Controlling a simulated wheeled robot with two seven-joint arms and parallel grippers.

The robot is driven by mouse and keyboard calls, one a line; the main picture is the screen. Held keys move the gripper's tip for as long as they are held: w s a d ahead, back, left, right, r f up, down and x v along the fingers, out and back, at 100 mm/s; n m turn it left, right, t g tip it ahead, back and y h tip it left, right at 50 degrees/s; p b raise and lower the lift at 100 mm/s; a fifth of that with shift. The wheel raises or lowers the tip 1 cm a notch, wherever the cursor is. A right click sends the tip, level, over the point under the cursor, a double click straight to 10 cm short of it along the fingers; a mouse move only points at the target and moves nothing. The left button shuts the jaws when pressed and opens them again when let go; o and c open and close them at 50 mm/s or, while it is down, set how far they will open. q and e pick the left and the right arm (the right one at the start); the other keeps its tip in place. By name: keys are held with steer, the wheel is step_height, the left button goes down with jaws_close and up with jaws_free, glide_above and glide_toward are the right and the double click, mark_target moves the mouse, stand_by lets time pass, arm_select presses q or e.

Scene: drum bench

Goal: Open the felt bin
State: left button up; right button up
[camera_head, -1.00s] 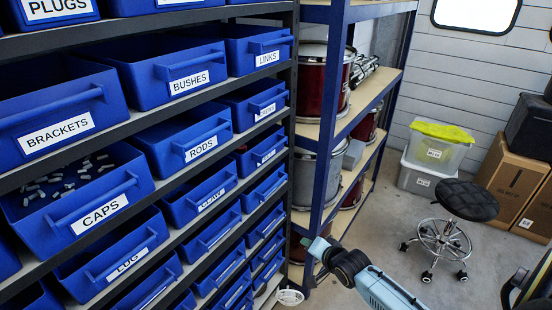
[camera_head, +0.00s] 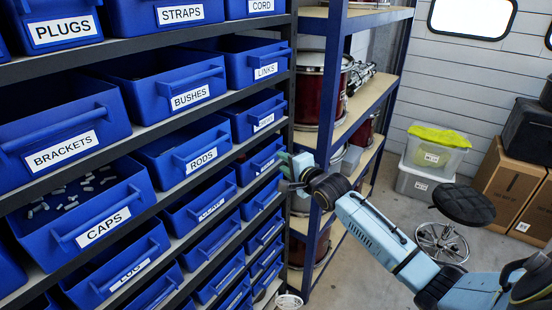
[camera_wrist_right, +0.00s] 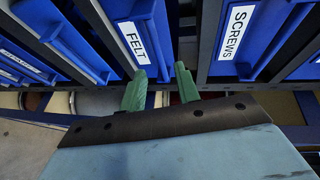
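The felt bin is a blue bin with a white FELT label (camera_wrist_right: 136,43) in the right wrist view. Its front shows close ahead of my right gripper (camera_wrist_right: 161,86). The two green fingers stand apart with nothing between them, one near the lower end of the FELT bin front. I see no clear contact. In the head view my right gripper (camera_head: 287,170) is at the right edge of the bin rack, beside the right-hand column of bins. Labels there are too small to tell which bin is FELT. My left gripper is not in view.
A blue bin labelled SCREWS (camera_wrist_right: 236,32) is beside the FELT bin in the wrist view. The rack holds many blue bins, such as CAPS (camera_head: 104,227). A blue-framed shelf (camera_head: 330,110) with drums stands right behind my gripper. A stool (camera_head: 464,204) stands on the floor.

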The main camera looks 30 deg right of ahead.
mark_target(274, 157)
steer(key=shift+w+f, duration=0.25)
steer(key=shift+w, duration=1.05)
steer(key=shift+w+f, duration=0.2)
steer(key=shift+w, duration=1.05)
steer(key=shift+c, duration=0.4)
jaws_close()
